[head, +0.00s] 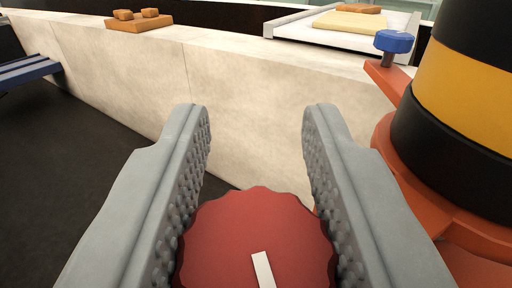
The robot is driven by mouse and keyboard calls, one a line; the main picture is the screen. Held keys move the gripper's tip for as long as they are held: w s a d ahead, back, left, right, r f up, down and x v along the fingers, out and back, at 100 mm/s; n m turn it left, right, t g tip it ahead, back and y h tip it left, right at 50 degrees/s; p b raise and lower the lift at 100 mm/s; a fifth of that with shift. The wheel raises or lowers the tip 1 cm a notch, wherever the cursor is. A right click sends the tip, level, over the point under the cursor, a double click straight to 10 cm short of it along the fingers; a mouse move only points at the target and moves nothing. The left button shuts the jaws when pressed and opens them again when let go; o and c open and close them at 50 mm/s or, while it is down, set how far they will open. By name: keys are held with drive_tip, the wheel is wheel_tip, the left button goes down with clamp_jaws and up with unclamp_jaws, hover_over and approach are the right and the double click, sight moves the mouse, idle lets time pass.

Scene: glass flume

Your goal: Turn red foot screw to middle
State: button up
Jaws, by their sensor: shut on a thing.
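The red foot screw (225,235) is a scalloped red knob at the bottom centre of the head view. A white mark (263,270) on its top runs from near the centre toward the lower edge, tilted slightly to the right at its lower end. My gripper (255,235) is shut on the red foot screw, with one grey studded finger on its left side and one on its right. The knob's lower edge is cut off by the frame.
An orange instrument body with black and yellow bands (465,90) stands close on the right. A blue knob (394,41) sits on its orange arm. A pale stone wall (240,90) runs behind, bearing an orange block piece (138,24) and a white tray (290,25). Dark floor lies left.

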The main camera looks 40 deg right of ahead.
drive_tip(key=n+t+y, duration=0.1)
drive_tip(key=y, duration=0.1)
drive_tip(key=n+t+y, duration=0.1)
drive_tip(key=n+y, duration=0.1)
drive_tip(key=n+t+y, duration=0.1)
drive_tip(key=y, duration=0.1)
drive_tip(key=shift+w+a+n+y, duration=0.2)
drive_tip(key=shift+a+n+y, duration=0.1)
drive_tip(key=shift+a+n, duration=0.1)
drive_tip(key=shift+a+r+n+t+y, duration=0.15)
drive_tip(key=shift+n+t+y, duration=0.25)
drive_tip(key=shift+n+y, duration=0.75)
drive_tip(key=shift+m+y, duration=0.25)
drive_tip(key=o, duration=1)
drive_tip(key=shift+c, duration=0.2)
drive_tip(key=s+a, duration=0.1)
drive_tip(key=s, duration=1.6)
drive_tip(key=shift+s+a, duration=0.15)
drive_tip(key=shift+a, duration=0.1)
